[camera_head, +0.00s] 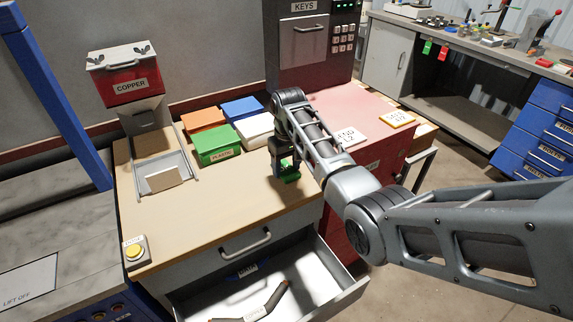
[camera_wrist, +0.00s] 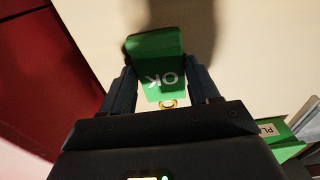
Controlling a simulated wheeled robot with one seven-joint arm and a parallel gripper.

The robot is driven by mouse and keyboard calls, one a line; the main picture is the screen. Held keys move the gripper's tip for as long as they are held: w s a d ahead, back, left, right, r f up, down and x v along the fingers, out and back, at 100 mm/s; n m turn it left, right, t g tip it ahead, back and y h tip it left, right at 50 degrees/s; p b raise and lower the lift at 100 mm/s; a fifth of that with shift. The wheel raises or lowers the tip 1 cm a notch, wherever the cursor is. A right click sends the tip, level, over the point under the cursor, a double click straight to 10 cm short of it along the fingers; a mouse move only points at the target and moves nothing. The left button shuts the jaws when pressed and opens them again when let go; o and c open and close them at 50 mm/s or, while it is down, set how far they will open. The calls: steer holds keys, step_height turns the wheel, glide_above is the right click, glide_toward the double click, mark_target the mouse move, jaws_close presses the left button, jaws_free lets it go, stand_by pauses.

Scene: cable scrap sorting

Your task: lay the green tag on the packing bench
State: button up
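A green tag marked OK (camera_wrist: 160,65), with a brass-coloured ring at its near end, sits between the two fingers of my gripper (camera_wrist: 163,88). The fingers meet its side edges. In the head view my gripper (camera_head: 289,165) points down over the right part of the wooden-topped bench (camera_head: 215,212), with the green tag (camera_head: 290,174) at its fingertips. Whether the tag touches the bench top I cannot tell. Another small green tag (camera_head: 443,52) hangs beside a red one (camera_head: 427,47) on the edge of the far workbench (camera_head: 475,48).
Orange, blue, white and green bins (camera_head: 217,145) stand just left of my gripper. A COPPER hopper (camera_head: 130,80) and metal chute are at the left. A red cabinet (camera_head: 365,120) adjoins on the right. An open drawer (camera_head: 320,275) with cable scrap juts out in front. The bench's front middle is clear.

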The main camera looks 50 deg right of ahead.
mark_target(287, 172)
steer(key=o, duration=0.4)
steer(key=r, duration=0.8)
steer(key=r+b, duration=0.1)
steer(key=r, duration=0.3)
steer(key=shift+s+a+r, duration=0.1)
steer(key=shift+s+r, duration=0.05)
steer(key=shift+s, duration=0.1)
